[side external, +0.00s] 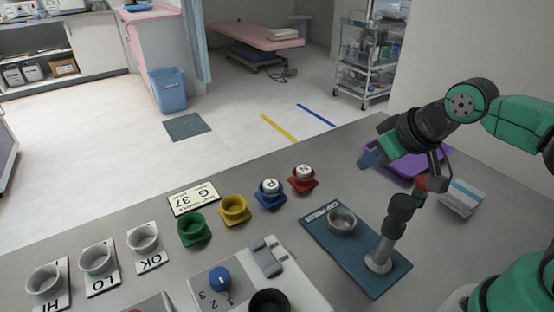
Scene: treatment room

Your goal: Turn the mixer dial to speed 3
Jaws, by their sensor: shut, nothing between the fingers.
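The mixer (195,290) is a pale panel at the bottom of the side external view, cut off by the lower edge. Its blue dial (219,279) sits beside the printed numbers 1, 2 and 3. A pale mark shows on the dial, and its lower end appears nearest the 1; the exact setting is hard to tell. A black round part (269,302) and a grey raised block (268,258) are also on the mixer. My gripper (370,159) is shut and empty, up at the right, well apart from the dial.
A blue mat (325,252) holds a metal bowl (342,220) and an upright dark-topped post (389,235). Green (194,230), yellow (234,209), blue (270,195) and red (303,180) holders line the table. White cups (98,262) stand left. A purple tray (408,165) lies behind my gripper.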

